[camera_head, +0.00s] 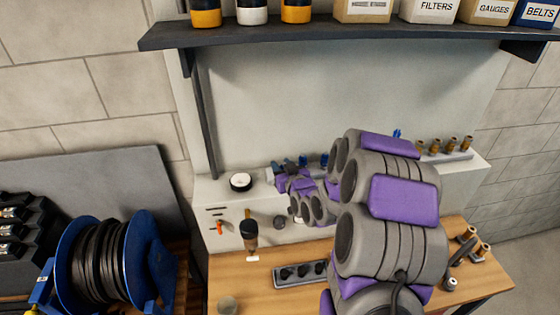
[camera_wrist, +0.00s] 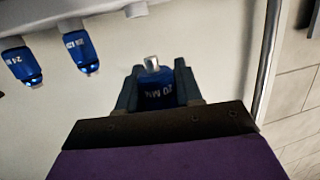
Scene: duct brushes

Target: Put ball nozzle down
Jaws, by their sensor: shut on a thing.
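My gripper (camera_wrist: 158,88) is shut on a blue ball nozzle (camera_wrist: 157,93) with a pale metal tip, in the middle of the wrist view. White lettering on it seems to read 20 MM. Its lower part is hidden between the dark fingers and the gripper body. In the head view my gripper is at the back panel, left of my grey and purple arm, and is partly hidden by it. Two more blue nozzles (camera_wrist: 78,50) (camera_wrist: 22,62) hang from a pale rail (camera_wrist: 105,8) in the wrist view, apart from the held one.
A dark shelf (camera_head: 350,36) with bins and jars runs above. A blue hose reel (camera_head: 147,250) stands at left. Brass fittings (camera_head: 437,145) sit on a right ledge.

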